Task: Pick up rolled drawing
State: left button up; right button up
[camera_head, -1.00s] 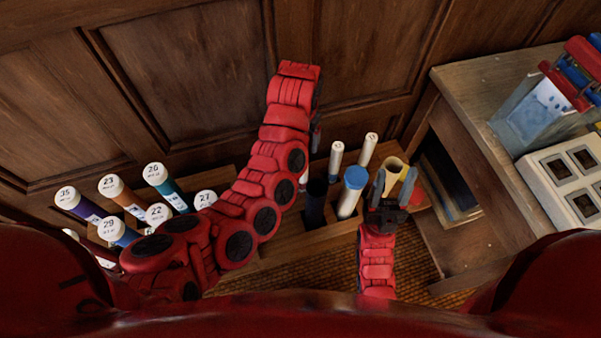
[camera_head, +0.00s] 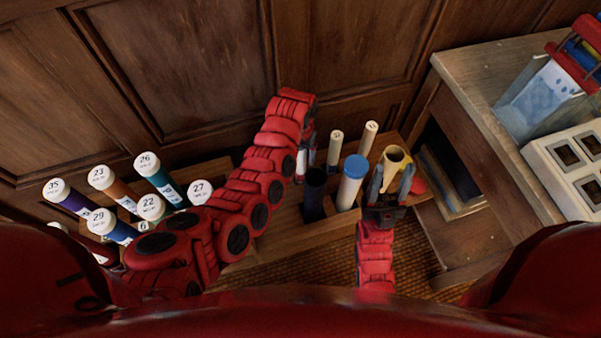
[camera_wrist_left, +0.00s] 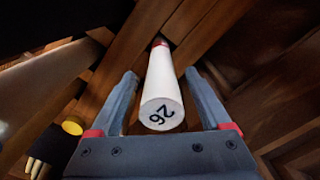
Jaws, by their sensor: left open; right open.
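A cream, hollow rolled drawing (camera_head: 394,158) stands upright in the wooden rack (camera_head: 282,240). My right gripper (camera_head: 391,176) is open, with one finger on each side of this roll in the head view; contact cannot be told. My left gripper (camera_head: 309,150) is open and points down into the rack, partly hidden by its own arm. In the left wrist view, a white tube (camera_wrist_left: 163,85) with a numbered end and a red band lies between the open left fingers (camera_wrist_left: 160,76), with gaps at both sides.
A blue-capped white tube (camera_head: 352,182) and a dark tube (camera_head: 314,193) stand between my grippers. Numbered tubes (camera_head: 152,178) crowd the left. A wooden cabinet (camera_head: 480,100) bounds the right, and a panelled wall the back.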

aim_at(300, 174)
pick_arm(q)
notch_tip(300, 174, down, 3)
jog(key=shift+w+f, duration=0.1)
jog(key=shift+w, duration=0.05)
grip_shut()
dwell(0.4)
